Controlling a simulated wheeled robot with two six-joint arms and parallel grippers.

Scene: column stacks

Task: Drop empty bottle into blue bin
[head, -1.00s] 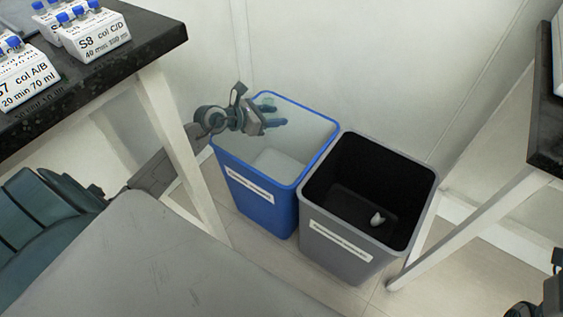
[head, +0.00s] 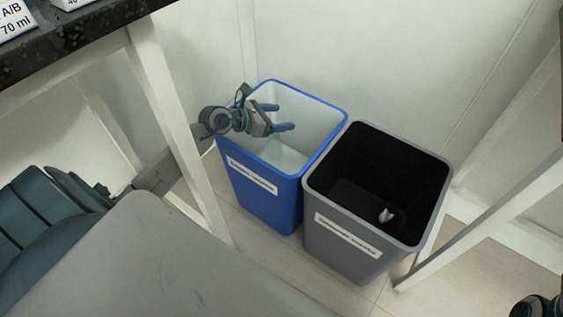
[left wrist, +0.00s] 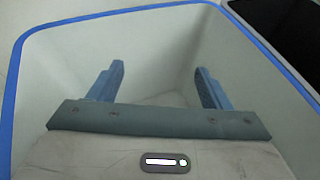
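The blue bin (head: 262,199) stands on the floor in the middle of the head view, with a white inside and a label on its front. My left gripper (head: 284,117) is over its opening. Its two blue fingers are apart with nothing between them. The left wrist view also shows the open fingers (left wrist: 161,84) above the bin's pale inside, with the blue rim (left wrist: 120,12) around them. My right gripper's fingers do not show; only a dark piece of that arm is at the bottom right corner.
A grey bin (head: 345,254) with a black inside stands close against the blue bin's right side and holds a small white item (head: 386,215). A dark-topped bench (head: 75,45) with white legs is at the upper left. Another white leg (head: 480,225) stands right of the bins.

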